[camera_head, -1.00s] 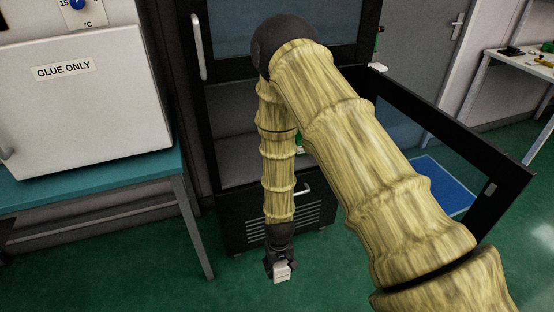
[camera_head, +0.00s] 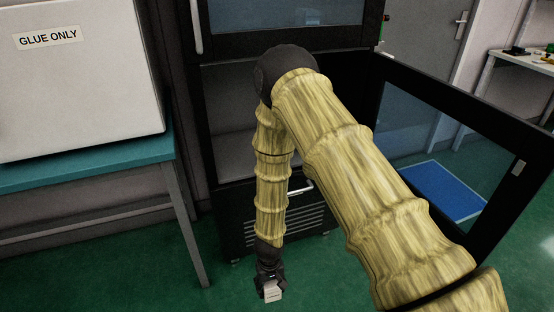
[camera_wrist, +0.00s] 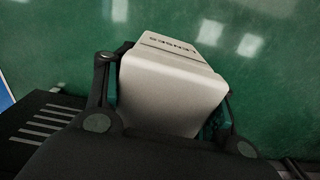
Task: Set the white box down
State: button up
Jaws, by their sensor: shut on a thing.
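The white box (camera_head: 272,293) is small and hangs at the low end of my arm in the head view, in front of the dark cabinet and above the green floor. My gripper (camera_head: 269,283) is shut on it. In the wrist view the white box (camera_wrist: 172,88) sits between the two dark fingers of my gripper (camera_wrist: 168,95), slightly tilted. Dark lettering shows on its far face, seen at a slant. Green floor lies beyond it, and no surface touches it in view. The lower part of the box is hidden by the gripper body.
A dark cabinet (camera_head: 225,110) stands behind my arm, its glass-paned door (camera_head: 415,125) swung open to the right. A teal table (camera_head: 85,165) with a white "GLUE ONLY" oven (camera_head: 80,85) is at left. A blue mat (camera_head: 447,190) lies on the floor. Open green floor (camera_head: 130,270) is at lower left.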

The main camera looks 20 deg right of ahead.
jog(key=shift+w+a+m, duration=0.1)
jog(key=shift+a+m, duration=0.05)
jog(key=shift+m, duration=0.35)
